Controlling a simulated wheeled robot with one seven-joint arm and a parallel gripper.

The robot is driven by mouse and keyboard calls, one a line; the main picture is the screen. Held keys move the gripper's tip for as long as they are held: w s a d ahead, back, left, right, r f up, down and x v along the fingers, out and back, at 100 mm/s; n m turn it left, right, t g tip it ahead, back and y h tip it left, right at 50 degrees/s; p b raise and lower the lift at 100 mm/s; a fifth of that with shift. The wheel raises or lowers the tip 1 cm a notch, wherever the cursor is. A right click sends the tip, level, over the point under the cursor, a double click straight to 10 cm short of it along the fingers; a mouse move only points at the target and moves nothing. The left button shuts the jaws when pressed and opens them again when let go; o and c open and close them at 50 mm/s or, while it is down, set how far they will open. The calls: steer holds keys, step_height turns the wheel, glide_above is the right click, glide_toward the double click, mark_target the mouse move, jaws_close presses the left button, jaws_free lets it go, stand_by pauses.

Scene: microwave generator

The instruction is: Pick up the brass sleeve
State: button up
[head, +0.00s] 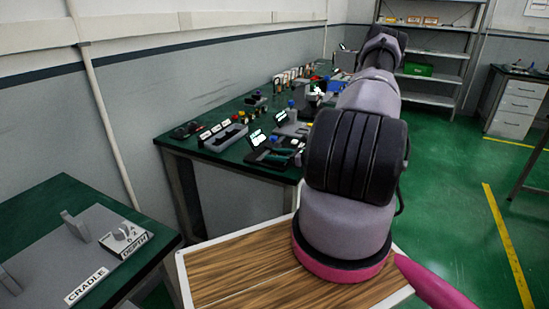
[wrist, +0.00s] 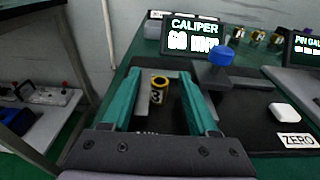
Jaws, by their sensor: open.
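In the wrist view my gripper (wrist: 160,76) is open, with its two teal fingers spread wide. A small brass sleeve (wrist: 159,82) with a dark face and a light "3" shows between the fingers. There is a gap on each side of it, and neither finger appears to touch it. Its lower part lies against grey surfaces, and I cannot tell how far below the fingertips it is. In the head view my own arm covers most of the gripper area, and I cannot make out the sleeve there.
A caliper display (wrist: 195,35) and a blue knob (wrist: 220,56) stand close to the right finger. Several brass-coloured parts stand at the back. A white block (wrist: 290,114) and a ZERO label lie at right. A cradle plate (head: 70,250) lies on the left bench.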

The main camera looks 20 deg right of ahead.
steer(key=shift+w+a, duration=0.1)
steer(key=shift+w, duration=0.05)
jaws_close()
